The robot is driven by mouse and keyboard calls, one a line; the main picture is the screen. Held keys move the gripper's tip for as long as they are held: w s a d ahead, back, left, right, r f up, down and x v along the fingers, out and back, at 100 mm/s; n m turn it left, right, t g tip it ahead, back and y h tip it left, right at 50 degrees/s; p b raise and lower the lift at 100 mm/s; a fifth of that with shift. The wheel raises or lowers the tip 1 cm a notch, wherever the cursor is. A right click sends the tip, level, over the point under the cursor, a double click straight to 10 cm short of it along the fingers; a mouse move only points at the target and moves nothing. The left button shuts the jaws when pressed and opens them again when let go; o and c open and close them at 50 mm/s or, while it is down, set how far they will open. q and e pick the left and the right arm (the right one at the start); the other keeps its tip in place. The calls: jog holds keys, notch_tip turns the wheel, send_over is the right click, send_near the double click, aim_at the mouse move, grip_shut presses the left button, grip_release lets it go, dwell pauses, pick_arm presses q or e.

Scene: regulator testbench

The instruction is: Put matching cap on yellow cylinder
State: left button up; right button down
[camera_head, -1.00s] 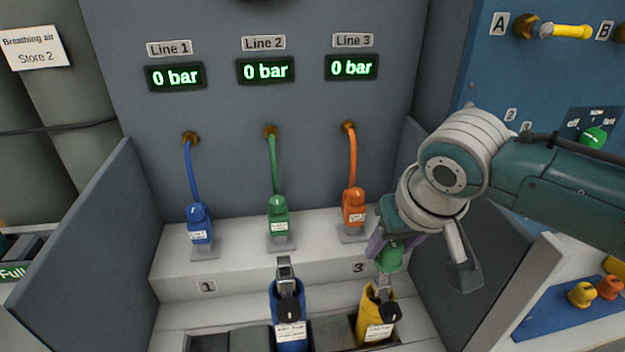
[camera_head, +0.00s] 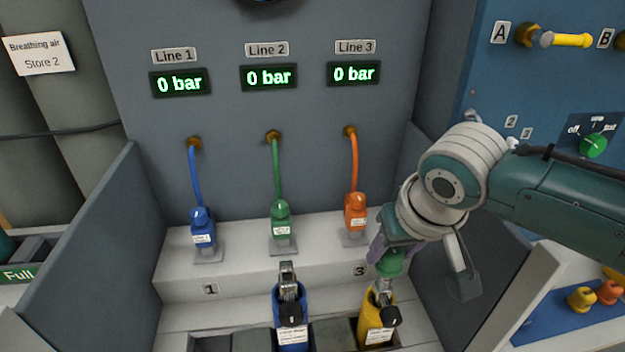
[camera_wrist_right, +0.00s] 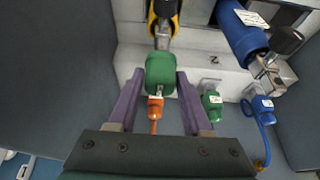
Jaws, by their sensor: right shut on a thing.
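The yellow cylinder (camera_head: 375,325) stands in the rack at the front, with a metal valve and black knob on top. Its top end also shows in the wrist view (camera_wrist_right: 153,24). My right gripper (camera_head: 391,258) is shut on a green cap (camera_head: 391,263), which sits between the purple fingers in the wrist view (camera_wrist_right: 160,72). The green cap is right at the top of the yellow cylinder's valve; I cannot tell whether it is seated. A yellow cap (camera_head: 581,299) lies on a blue mat at the right. My left gripper is not in view.
A blue cylinder (camera_head: 290,315) stands uncapped left of the yellow one. Blue (camera_head: 202,228), green (camera_head: 280,222) and orange (camera_head: 355,212) hose connectors sit on the step behind. An orange cap (camera_head: 609,291) lies beside the yellow cap. Grey side walls bound the bench.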

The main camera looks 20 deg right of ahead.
jog(key=shift+f+b, duration=0.45)
jog(key=shift+f, duration=0.2)
dwell(0.4)
jog(key=shift+f+b, duration=0.65)
jog(key=shift+f, duration=0.3)
jog(key=shift+f, duration=0.4)
dwell(0.4)
jog(key=shift+c, duration=1.3)
grip_release()
jog(key=shift+r, duration=0.1)
jog(key=shift+s+r, duration=0.1)
jog(key=shift+r, duration=0.15)
jog(key=p+v, duration=0.2)
jog(key=v, duration=0.7)
jog(key=shift+s+r, duration=0.1)
jog(key=shift+s, duration=0.1)
